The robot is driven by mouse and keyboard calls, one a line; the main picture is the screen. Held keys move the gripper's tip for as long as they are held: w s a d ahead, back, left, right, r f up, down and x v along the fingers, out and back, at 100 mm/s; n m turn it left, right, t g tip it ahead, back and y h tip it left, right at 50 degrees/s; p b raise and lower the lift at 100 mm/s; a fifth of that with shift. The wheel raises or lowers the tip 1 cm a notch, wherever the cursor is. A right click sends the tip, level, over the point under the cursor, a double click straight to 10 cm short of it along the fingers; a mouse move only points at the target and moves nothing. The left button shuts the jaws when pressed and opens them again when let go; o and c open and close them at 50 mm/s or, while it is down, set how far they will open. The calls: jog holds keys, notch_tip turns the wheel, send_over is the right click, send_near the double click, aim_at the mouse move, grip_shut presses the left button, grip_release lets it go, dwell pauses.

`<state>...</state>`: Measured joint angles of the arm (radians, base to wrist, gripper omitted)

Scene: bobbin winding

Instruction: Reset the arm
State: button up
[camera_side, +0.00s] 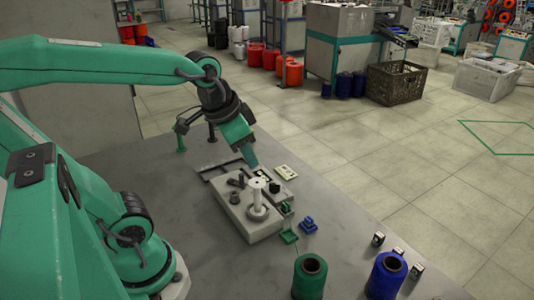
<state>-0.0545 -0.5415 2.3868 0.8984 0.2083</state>
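My green arm reaches in from the left and bends down at its wrist. My gripper (251,162) is at its lower end, just above and behind the winding fixture. Its fingers are too small to show whether they are open or shut, and I see nothing clearly held. The fixture is a pale grey block (236,222) on the table. A white bobbin (257,193) stands upright on it, in front of my gripper and apparently apart from it. Short dark posts stand beside the bobbin.
A green thread spool (309,278) and a blue thread spool (386,277) stand at the table's front. A small blue part (308,225), a green part (289,236) and a cream plate (285,173) lie right of the fixture. The grey table (345,228) has free room between.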

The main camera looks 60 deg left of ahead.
jog(key=shift+n+t, duration=0.5)
jog(key=shift+n, duration=0.4)
jog(key=shift+s+d+r, duration=0.1)
jog(key=shift+s+d, duration=0.15)
jog(key=shift+s, duration=0.4)
jog(key=shift+s+d+f, duration=0.1)
jog(key=shift+s+d, duration=0.1)
jog(key=shift+s, duration=0.4)
jog(key=shift+s+d+r, duration=0.1)
jog(key=shift+s+d, duration=0.15)
jog(key=shift+s, duration=0.4)
